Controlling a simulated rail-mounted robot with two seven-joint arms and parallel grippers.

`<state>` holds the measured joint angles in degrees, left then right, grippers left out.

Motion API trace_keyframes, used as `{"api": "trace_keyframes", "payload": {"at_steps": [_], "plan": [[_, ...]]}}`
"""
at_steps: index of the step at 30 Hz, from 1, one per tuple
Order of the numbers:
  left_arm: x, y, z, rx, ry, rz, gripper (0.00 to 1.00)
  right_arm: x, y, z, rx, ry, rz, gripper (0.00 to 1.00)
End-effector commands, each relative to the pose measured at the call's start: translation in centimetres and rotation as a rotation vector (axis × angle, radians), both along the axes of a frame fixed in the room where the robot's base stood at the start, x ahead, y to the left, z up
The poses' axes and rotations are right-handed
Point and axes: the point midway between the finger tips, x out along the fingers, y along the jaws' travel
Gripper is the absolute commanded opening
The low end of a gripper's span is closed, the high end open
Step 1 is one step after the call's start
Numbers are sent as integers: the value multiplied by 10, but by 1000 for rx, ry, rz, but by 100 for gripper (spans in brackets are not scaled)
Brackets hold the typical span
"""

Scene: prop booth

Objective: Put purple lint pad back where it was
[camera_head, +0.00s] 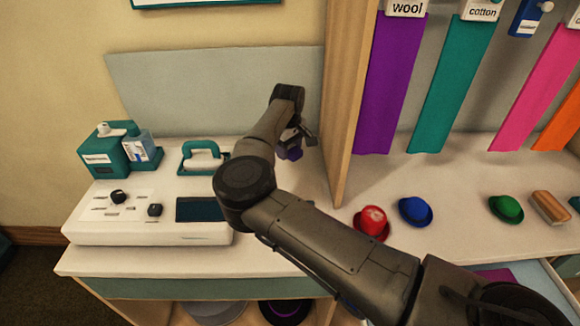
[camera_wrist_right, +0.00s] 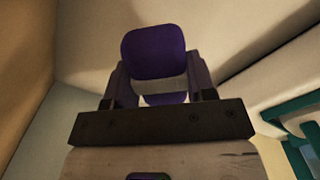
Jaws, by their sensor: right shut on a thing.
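The purple lint pad (camera_wrist_right: 155,50) is between the fingers of my right gripper (camera_wrist_right: 158,84) in the right wrist view. Its purple face sticks out past the fingertips, with a pale band below it between the fingers. In the head view the pad (camera_head: 292,154) shows as a small purple patch under my right gripper (camera_head: 298,140). The gripper is shut on it, over the white counter left of the wooden divider. I cannot tell whether the pad touches the counter. My left gripper is not in view.
The wooden divider (camera_head: 349,90) stands close right of the gripper. A teal-handled tool (camera_head: 203,158), a white control console (camera_head: 150,215) and a teal dispenser (camera_head: 104,150) are on the left.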

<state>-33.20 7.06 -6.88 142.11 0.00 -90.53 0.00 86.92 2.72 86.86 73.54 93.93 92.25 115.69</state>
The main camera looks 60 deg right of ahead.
Motion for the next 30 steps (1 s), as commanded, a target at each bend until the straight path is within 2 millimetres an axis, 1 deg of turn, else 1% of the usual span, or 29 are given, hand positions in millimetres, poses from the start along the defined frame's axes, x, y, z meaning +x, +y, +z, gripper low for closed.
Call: {"api": "trace_keyframes", "payload": {"at_steps": [1, 5, 12, 14, 16, 23, 29, 30], "plan": [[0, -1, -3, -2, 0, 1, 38, 0, 0, -6, -1, -1, 0, 32], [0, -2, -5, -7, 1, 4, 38, 0, 0, -13, -1, -1, 0, 32], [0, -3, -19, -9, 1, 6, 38, 0, 0, -47, 0, 0, 0, 32], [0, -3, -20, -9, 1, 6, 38, 0, 0, -54, -1, 0, 0, 32], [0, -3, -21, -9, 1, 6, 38, 0, 0, -56, -1, -1, 0, 32], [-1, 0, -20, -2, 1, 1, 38, 0, 0, -55, -1, -2, 0, 32], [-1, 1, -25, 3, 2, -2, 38, 0, 0, -61, -1, -2, -1, 32], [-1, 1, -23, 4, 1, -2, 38, 0, 0, -59, -1, -2, -1, 54]]}}
